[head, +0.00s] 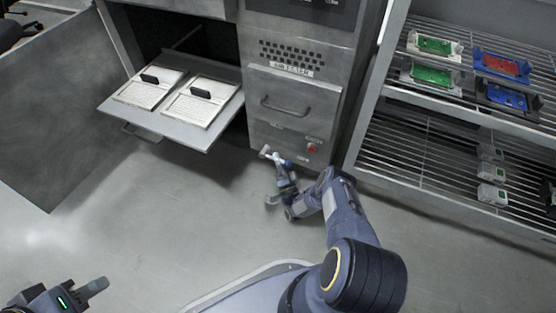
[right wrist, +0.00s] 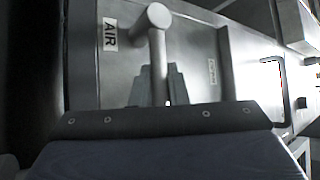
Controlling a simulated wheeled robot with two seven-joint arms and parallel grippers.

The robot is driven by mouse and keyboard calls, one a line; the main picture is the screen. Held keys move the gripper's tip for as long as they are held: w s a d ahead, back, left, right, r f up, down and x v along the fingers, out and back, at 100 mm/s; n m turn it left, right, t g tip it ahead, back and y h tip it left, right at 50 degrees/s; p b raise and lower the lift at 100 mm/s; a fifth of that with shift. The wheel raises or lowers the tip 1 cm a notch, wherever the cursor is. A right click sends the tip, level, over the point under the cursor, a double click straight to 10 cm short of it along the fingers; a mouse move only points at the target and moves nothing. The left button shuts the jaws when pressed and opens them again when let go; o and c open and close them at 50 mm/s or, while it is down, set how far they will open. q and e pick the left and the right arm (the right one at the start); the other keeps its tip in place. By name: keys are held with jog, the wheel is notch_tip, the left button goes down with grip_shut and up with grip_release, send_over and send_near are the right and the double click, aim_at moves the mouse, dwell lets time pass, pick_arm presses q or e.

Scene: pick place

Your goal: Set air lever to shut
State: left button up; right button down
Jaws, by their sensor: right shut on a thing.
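The air lever (right wrist: 157,55) is a grey metal bar with a round knob end, beside a label (right wrist: 110,33) reading AIR in the right wrist view. In the head view its pale end (head: 265,151) shows low on the machine front. My right gripper (right wrist: 155,88) is shut on the lever, its grey fingers around the bar. In the head view the right gripper (head: 283,182) is at the machine's lower front, partly hidden by its own arm. My left gripper (head: 88,292) is at the bottom left, away from the machine; its finger gap is unclear.
An open drop-down door (head: 185,128) with two plates sticks out left of the lever. A red button (head: 312,148) and a drawer handle (head: 285,107) are on the machine front. A wire shelf (head: 450,150) with circuit boards stands right. The floor ahead is clear.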

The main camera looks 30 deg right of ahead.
jog(key=c, duration=1.4)
grip_release()
jog(key=shift+f, duration=0.1)
jog(key=p+v, duration=0.1)
jog(key=v, duration=0.6)
jog(key=shift+s, duration=0.3)
